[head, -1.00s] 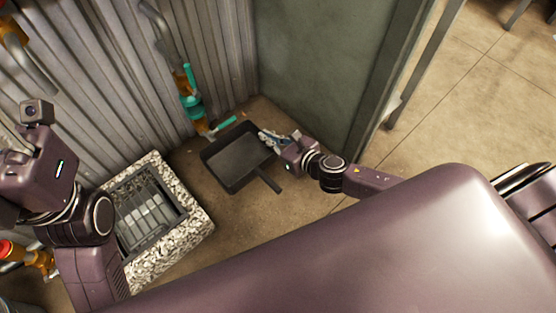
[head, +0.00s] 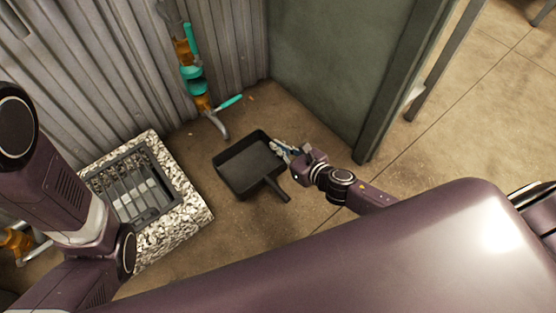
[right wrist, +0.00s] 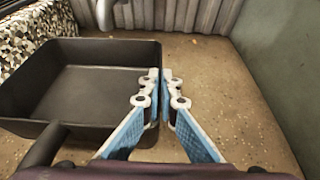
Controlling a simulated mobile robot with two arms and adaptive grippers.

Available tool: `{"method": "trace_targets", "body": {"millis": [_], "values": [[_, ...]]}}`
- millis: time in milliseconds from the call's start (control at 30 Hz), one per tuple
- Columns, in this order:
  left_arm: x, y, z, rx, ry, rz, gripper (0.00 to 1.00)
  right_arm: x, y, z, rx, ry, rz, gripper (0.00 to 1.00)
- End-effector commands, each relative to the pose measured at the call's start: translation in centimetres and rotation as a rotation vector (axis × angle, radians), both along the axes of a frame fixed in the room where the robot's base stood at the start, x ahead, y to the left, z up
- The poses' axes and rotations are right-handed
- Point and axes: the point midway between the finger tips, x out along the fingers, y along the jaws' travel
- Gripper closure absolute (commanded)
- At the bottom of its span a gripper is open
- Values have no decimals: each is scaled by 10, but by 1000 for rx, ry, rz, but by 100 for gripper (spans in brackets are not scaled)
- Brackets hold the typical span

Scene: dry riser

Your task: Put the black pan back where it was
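The black pan (head: 246,167) is a square, shallow pan with a short handle. It is level at the floor beside the stone-edged grate; whether it touches the floor I cannot tell. My right gripper (head: 281,149) is at the pan's right wall. In the right wrist view the pan (right wrist: 95,85) fills the left side. There the gripper's blue fingers (right wrist: 160,88) are close together, one on each side of the wall, and appear shut on it. My left arm is at the left edge of the head view, its gripper out of sight.
A grate in a speckled stone surround (head: 189,211) lies left of the pan. A pipe with teal and orange valves (head: 195,85) runs down the corrugated wall behind it. A green-grey wall (head: 330,75) stands at the back right. Floor right of the pan is clear.

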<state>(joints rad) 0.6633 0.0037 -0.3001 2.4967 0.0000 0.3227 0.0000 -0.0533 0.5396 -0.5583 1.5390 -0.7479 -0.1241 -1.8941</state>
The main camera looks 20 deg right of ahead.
Motion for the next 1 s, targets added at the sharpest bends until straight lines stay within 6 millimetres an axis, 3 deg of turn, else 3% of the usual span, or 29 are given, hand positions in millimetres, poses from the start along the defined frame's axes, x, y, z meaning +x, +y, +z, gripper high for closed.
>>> {"method": "trace_targets", "body": {"millis": [233, 500, 933, 1000], "values": [[-4, 0, -10, 1, -10, 0, 60, 0, 0, -16, 3, -1, -1, 100], [-8, -1, -37, 2, -19, 1, 60, 0, 0, -52, 3, -1, -1, 100], [-9, -1, -39, 2, -22, 1, 60, 0, 0, -56, 2, -1, -1, 100], [-9, -1, -37, 2, -21, 1, 60, 0, 0, -54, 1, -1, 0, 91]]}}
